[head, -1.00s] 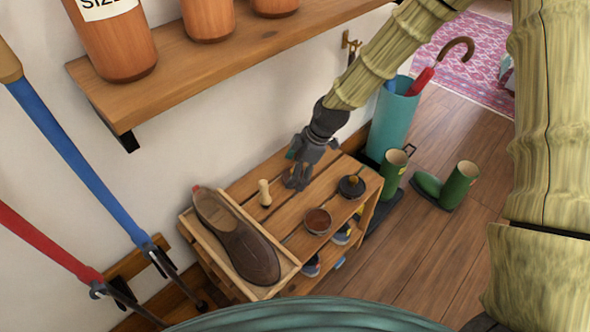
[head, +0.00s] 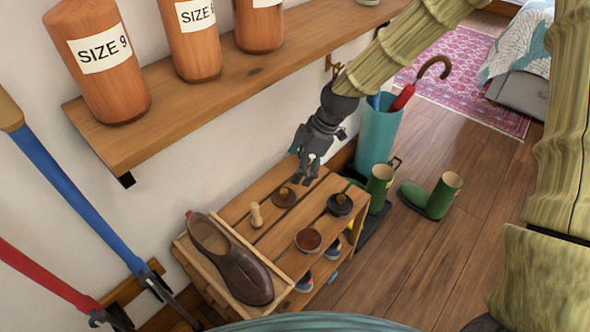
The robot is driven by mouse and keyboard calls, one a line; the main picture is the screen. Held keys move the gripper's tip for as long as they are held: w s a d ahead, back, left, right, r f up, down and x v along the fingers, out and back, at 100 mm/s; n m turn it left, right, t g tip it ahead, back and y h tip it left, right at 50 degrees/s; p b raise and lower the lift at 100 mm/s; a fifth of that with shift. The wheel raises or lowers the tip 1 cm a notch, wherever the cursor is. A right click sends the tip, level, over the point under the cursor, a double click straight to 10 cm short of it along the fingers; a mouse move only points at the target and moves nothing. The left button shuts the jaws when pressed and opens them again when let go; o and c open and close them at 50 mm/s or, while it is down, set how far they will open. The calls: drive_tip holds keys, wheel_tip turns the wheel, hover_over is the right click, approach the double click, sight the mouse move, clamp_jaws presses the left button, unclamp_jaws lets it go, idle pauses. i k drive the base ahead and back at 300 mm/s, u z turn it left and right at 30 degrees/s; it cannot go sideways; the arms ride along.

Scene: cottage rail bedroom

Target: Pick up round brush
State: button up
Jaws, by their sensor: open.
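Several small round things stand on the slatted wooden rack (head: 277,242). A brown disc with a small knob (head: 285,196) lies near the back, and a dark disc with a pale knob (head: 340,204) lies to its right. Either could be the round brush; I cannot tell which. A shallow round pot with a reddish-brown top (head: 308,240) is nearer the front. A pale wooden peg-like piece (head: 256,215) stands left of them. My gripper (head: 309,181) is open and empty, pointing down above the back of the rack, apart from these things.
A brown shoe (head: 238,268) lies in a wooden tray at the rack's left end. A wall shelf (head: 190,103) with orange jars juts out above left. Blue and red poles lean at left.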

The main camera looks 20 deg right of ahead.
sight(257, 221)
drive_tip(key=k, duration=1)
